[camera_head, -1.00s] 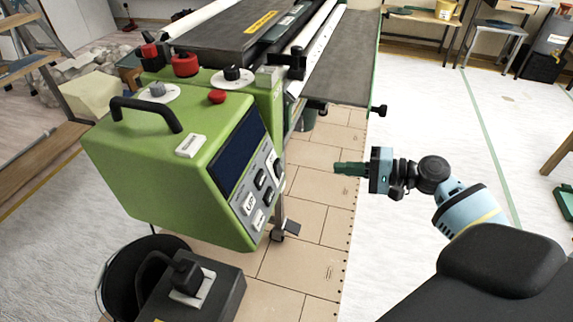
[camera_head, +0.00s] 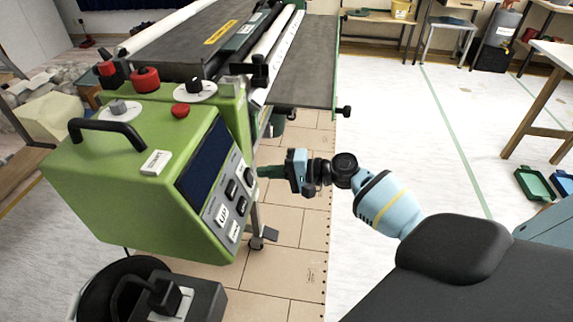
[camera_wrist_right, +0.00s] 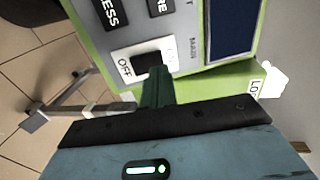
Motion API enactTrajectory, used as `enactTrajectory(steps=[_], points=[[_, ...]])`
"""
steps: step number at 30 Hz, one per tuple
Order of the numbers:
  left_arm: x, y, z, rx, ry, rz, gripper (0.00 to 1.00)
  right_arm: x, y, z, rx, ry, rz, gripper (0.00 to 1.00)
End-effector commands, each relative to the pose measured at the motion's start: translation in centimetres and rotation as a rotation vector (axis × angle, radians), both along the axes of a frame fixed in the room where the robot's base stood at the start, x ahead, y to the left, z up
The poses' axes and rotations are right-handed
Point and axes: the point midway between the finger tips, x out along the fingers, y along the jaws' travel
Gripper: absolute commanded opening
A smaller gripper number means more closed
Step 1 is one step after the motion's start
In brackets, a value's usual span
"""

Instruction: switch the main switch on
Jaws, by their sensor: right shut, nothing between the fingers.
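The main switch (camera_wrist_right: 139,61) is a dark rocker on a white plate on the green machine's control panel. "OFF" shows at its left end in the right wrist view, and the lettering at its other end is faint. In the head view the main switch (camera_head: 249,177) is the panel control closest to my right gripper (camera_head: 263,172). The right gripper is shut and empty. In the right wrist view its green fingertips (camera_wrist_right: 153,74) reach the rocker and cover part of it; I cannot tell if they touch it. My left gripper is not in view.
The green control box (camera_head: 110,185) has a dark screen (camera_head: 206,160), several other buttons, a black handle (camera_head: 105,130) and a red button (camera_head: 181,111). A black bin (camera_head: 95,290) and a plugged-in dark box (camera_head: 200,300) stand below.

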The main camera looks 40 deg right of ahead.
Motion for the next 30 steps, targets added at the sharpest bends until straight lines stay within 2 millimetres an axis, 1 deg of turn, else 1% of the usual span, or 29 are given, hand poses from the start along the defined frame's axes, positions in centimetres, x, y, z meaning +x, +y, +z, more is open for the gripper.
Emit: enactTrajectory(steps=[3, 7, 19, 24, 30], points=[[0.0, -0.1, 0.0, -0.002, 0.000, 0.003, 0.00, 0.9, 0.8, -0.2, 0.001, -0.001, -0.001, 0.00], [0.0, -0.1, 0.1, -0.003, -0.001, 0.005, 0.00, 1.4, 1.2, -0.3, 0.001, -0.001, -0.001, 0.00], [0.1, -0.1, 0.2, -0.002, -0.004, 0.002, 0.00, 1.5, 1.3, -0.3, -0.001, 0.001, -0.001, 0.00], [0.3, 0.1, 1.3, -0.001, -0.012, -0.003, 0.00, 1.9, 1.7, 0.1, -0.027, 0.029, 0.001, 0.00], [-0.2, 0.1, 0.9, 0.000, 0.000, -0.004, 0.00, 1.8, 1.6, -0.4, -0.025, 0.030, 0.001, 0.00]])
